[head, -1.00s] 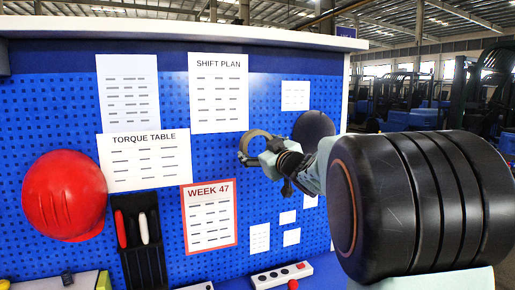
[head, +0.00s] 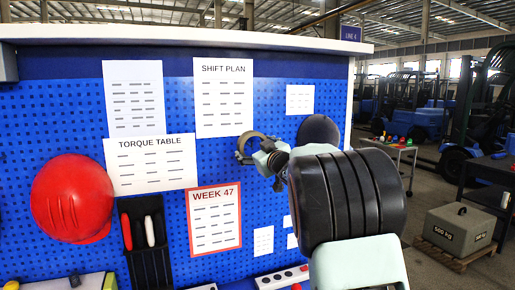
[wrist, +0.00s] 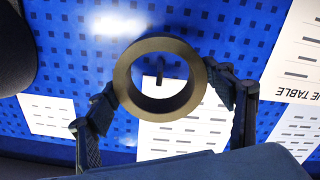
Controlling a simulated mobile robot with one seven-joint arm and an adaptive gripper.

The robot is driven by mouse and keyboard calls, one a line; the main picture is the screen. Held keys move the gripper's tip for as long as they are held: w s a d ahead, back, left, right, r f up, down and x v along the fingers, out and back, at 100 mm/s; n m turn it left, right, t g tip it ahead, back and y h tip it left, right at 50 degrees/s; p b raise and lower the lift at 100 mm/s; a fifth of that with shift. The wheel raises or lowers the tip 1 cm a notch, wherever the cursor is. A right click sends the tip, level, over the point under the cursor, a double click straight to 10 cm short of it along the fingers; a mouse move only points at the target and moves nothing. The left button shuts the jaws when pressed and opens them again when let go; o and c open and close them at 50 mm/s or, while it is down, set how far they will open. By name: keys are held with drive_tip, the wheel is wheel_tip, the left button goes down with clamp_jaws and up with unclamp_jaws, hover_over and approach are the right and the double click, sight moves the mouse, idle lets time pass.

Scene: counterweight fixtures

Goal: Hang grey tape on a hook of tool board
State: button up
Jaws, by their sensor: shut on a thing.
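The grey tape (head: 256,134) is a ring in front of the blue tool board (head: 275,95), right of the shift plan sheet. My gripper (head: 262,154) is shut on it. In the wrist view the tape (wrist: 160,43) sits between the two fingers of my gripper (wrist: 163,90), its hole facing the camera. A small dark hook (wrist: 160,74) of the board shows through the hole. I cannot tell whether the hook passes into the ring or stands behind it. In the head view this hook is not discernible.
A black round object (head: 318,129) hangs on the board just right of my gripper; a red helmet (head: 72,198) hangs at the left. A black holder (head: 148,262) with tools is below. Paper sheets lie flat on the board. A button box (head: 283,277) sits below.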

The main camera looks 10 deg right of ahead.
sight(252, 146)
drive_tip(key=shift+w+a+p, duration=0.2)
drive_tip(key=shift+w+p, duration=0.15)
drive_tip(key=shift+w, duration=0.5)
drive_tip(key=shift+w+a+p, duration=0.15)
drive_tip(key=shift+w+p, duration=0.2)
drive_tip(key=shift+w, duration=0.5)
drive_tip(key=shift+w+f+b, duration=0.2)
drive_tip(key=shift+f+b, duration=0.75)
drive_tip(key=shift+f, duration=0.3)
drive_tip(key=o, duration=1.2)
